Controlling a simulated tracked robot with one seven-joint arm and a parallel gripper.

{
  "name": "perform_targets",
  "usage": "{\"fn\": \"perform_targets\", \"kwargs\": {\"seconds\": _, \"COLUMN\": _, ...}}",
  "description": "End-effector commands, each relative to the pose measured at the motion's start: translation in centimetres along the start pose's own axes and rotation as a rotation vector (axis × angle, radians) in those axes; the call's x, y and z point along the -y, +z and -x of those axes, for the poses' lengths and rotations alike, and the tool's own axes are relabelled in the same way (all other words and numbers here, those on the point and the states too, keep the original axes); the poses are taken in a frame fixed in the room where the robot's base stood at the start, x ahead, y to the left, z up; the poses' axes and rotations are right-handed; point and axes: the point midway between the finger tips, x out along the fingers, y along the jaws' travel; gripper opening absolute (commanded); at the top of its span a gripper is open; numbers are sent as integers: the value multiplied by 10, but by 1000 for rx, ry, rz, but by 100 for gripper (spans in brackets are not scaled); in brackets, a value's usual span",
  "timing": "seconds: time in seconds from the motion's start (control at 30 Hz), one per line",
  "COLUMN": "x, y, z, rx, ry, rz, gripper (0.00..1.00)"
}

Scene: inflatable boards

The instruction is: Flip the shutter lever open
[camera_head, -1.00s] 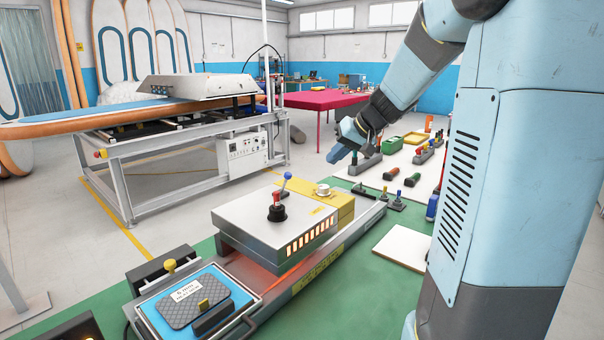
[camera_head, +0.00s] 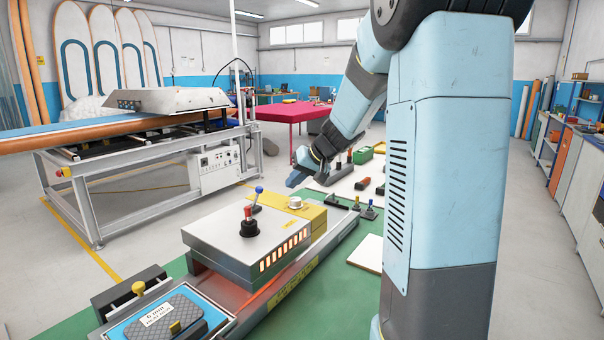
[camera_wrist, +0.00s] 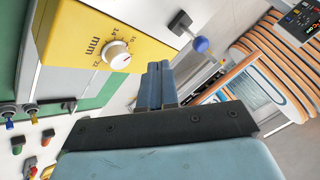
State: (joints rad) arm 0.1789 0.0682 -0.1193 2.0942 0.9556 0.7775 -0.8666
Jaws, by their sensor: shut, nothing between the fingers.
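A lever with a blue ball knob (camera_head: 258,190) rises at the far edge of the grey metal heater box (camera_head: 226,225). In the wrist view its blue ball (camera_wrist: 200,45) shows on a thin metal stem from a dark pivot, tilted. I take it for the shutter lever; no label on it is readable. My gripper (camera_head: 290,181) is right of the lever in the head view, beyond the box. It is shut and empty. Its blue fingers (camera_wrist: 159,72) point past the ball's left side in the wrist view, apart from it.
A red-knobbed stick on a black base (camera_head: 249,220) stands on the heater box. A yellow block with a white dial (camera_head: 295,203) adjoins it; the dial (camera_wrist: 118,55) also shows in the wrist view.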

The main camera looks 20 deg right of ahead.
Motion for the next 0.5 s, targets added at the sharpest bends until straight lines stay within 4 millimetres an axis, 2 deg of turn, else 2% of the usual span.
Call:
{"fn": "perform_targets", "kwargs": {"seconds": 0.23, "x": 0, "y": 1, "z": -44, "rx": 3, "ry": 0, "rz": -1, "gripper": 0}}
{"fn": "perform_targets", "kwargs": {"seconds": 0.3, "x": 14, "y": -1, "z": -45, "rx": 0, "ry": -2, "rz": 3, "gripper": 0}}
{"fn": "perform_targets", "kwargs": {"seconds": 0.5, "x": 31, "y": -2, "z": -52, "rx": 0, "ry": 0, "rz": 1, "gripper": 0}}
